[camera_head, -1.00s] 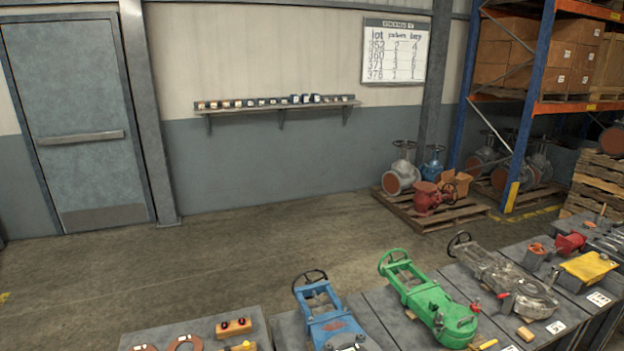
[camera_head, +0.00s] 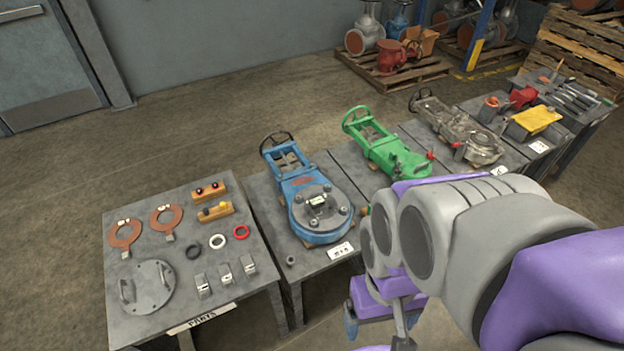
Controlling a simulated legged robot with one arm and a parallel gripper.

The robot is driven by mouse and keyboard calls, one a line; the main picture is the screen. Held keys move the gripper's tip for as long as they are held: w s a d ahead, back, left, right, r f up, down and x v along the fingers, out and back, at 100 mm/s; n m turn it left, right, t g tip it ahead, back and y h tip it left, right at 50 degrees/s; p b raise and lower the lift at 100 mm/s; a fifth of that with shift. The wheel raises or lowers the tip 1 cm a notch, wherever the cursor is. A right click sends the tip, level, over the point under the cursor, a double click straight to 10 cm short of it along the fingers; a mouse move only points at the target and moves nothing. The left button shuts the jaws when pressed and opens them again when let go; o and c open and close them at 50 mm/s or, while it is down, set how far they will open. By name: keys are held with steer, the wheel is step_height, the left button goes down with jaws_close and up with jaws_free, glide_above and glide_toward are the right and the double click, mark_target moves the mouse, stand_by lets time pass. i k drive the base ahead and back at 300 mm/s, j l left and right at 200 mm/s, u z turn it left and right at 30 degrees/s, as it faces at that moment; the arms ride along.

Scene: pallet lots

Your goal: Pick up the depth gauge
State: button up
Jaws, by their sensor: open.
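I cannot pick out the depth gauge for sure. Several slim metal tools (camera_head: 575,96) lie side by side on the far right table, too small to tell apart. My gripper (camera_head: 378,326) shows at the bottom, right of centre, partly hidden by my own purple and grey arm. It is open, with nothing seen in it. It is in front of the tables and well apart from the slim tools.
The parts table (camera_head: 180,215) at left holds rings, metal blocks, two orange-yellow bars and a round plate. A blue valve (camera_head: 312,200), a green valve (camera_head: 385,150) and a bare metal valve (camera_head: 462,132) lie on tables to its right.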

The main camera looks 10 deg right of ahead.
mark_target(315, 204)
steer(key=u, duration=0.3)
steer(key=l+u, duration=0.95)
steer(key=k+l+u, duration=0.1)
steer(key=l+u, duration=0.35)
steer(key=l, duration=0.15)
steer(key=k+l, duration=0.1)
steer(key=l, duration=0.25)
steer(key=k+l, duration=0.1)
steer(key=l, duration=0.3)
steer(key=k+l+u, duration=0.1)
steer(key=l, duration=0.25)
steer(key=k+l, duration=0.15)
steer(key=l, duration=0.2)
